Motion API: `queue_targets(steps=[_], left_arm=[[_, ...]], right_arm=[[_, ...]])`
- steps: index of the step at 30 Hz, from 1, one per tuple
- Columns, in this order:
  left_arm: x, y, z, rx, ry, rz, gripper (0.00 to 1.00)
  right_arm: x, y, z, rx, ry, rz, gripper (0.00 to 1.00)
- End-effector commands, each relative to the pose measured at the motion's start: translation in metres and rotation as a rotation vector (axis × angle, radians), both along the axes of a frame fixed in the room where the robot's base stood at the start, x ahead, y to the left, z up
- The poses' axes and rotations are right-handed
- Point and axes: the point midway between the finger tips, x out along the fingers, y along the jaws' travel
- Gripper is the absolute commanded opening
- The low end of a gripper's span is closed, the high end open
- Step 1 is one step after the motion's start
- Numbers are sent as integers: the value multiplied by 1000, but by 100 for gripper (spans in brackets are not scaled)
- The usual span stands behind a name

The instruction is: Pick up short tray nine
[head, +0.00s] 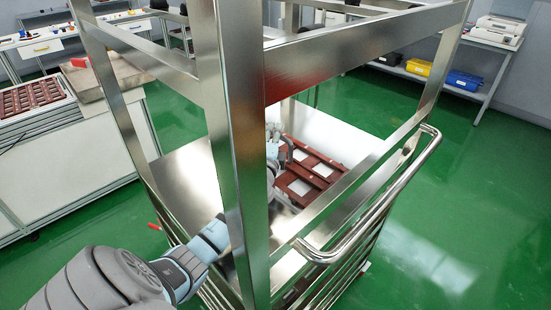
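A reddish-brown tray (317,172) with rectangular openings lies on the shelf of a steel rack cart (244,160). Pale patches show through its openings. No number is readable on it, so I cannot tell whether it is short tray nine. My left arm reaches into the cart from the lower left and passes behind the front post. My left gripper (281,150) is at the left end of the tray, partly hidden by the post. I cannot tell whether its fingers touch the tray or are open. My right gripper is out of view.
The cart's posts, top rails and curved handle (365,215) surround the shelf closely. A white bench at left carries another brown tray (32,97) with many pockets. Yellow (418,67) and blue (463,80) bins sit on a shelf at back right. Green floor is clear at right.

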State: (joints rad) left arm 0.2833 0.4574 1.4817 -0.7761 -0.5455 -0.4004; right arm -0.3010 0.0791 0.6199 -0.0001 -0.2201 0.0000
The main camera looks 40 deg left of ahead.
Motion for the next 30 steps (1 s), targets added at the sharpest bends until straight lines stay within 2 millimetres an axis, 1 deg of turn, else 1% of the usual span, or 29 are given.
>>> queue_targets(steps=[1,3,8,9,14,15,16,30], left_arm=[[7,4,-2,-1,-1,2,36],[12,7,-1,0,0,0,36],[13,8,0,0,0,-1,36],[13,8,0,0,0,-1,35],[13,8,0,1,1,-1,9],[13,8,0,1,1,-1,3],[13,8,0,1,1,-1,0],[13,8,1,1,0,-1,0]], right_arm=[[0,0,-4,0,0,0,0],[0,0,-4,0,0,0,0],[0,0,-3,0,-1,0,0],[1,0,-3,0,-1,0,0],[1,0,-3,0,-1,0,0],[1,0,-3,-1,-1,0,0],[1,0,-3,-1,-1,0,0],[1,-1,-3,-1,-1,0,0]])
